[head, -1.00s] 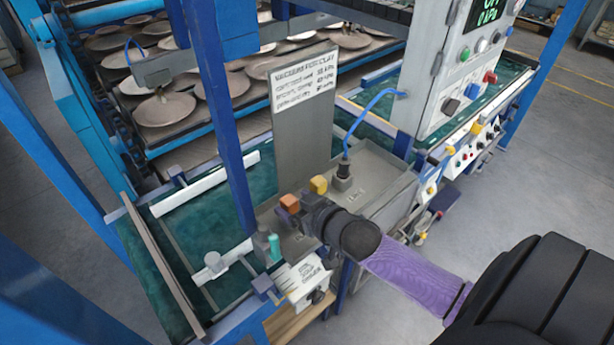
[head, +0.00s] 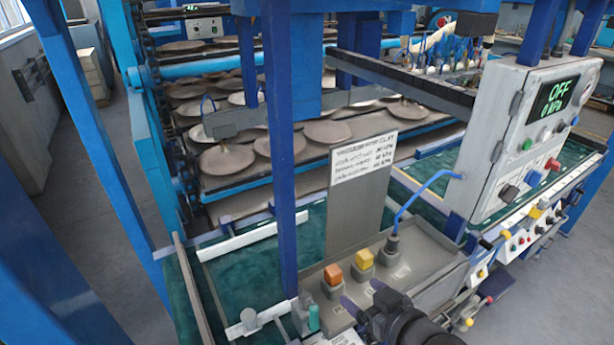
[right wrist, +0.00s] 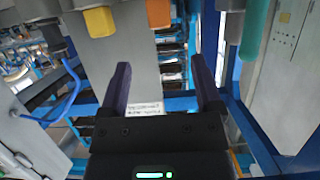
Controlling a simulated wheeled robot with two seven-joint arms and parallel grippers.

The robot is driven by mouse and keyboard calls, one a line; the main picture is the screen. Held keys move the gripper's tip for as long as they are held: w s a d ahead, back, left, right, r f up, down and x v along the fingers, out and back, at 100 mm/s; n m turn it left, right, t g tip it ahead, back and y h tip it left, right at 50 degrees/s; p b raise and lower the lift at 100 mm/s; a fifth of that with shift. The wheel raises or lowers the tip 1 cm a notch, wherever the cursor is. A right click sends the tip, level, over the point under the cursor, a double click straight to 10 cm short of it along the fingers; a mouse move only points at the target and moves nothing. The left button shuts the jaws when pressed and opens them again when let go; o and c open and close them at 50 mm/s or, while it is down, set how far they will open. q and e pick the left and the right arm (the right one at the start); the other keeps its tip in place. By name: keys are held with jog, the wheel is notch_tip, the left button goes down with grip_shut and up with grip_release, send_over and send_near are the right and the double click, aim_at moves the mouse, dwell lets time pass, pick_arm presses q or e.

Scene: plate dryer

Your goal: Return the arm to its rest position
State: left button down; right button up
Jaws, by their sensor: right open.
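My right gripper (head: 362,310) is at the bottom of the head view, just in front of the grey control box (head: 425,258) with the orange button (head: 333,274) and the yellow button (head: 363,258). In the right wrist view its two dark purple fingers (right wrist: 160,88) stand apart with nothing between them. The orange button (right wrist: 158,14) and yellow button (right wrist: 99,20) show beyond the fingers, near the top of that view. My left gripper is in neither view.
A control panel (head: 520,130) stands at the right; its display reads OFF. A sign plate (head: 362,185) rises behind the buttons. A blue post (head: 281,150) stands left of the box. Racks of clay plates (head: 226,160) lie behind. Grey floor (head: 75,240) is clear at left.

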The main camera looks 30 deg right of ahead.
jog(key=s+a+f+n+g, duration=0.1)
jog(key=s+a+f+g, duration=0.4)
jog(key=s+a+g, duration=0.7)
notch_tip(320, 180, down, 23)
jog(key=s+d+h+b, duration=0.1)
jog(key=s+d+b, duration=0.15)
jog(key=b, duration=0.55)
jog(key=s+d+f+b, duration=0.1)
jog(key=s+f+b, duration=0.2)
jog(key=s+f, duration=0.4)
jog(key=s+d+f+g+b, duration=0.1)
jog(key=s+f+b, duration=0.2)
jog(key=s+f, duration=0.4)
notch_tip(320, 180, down, 5)
jog(key=shift+s+f+n+b, duration=0.2)
jog(key=shift+s+n+b, duration=0.1)
jog(key=shift+s+n, duration=0.1)
jog(key=shift+d, duration=0.1)
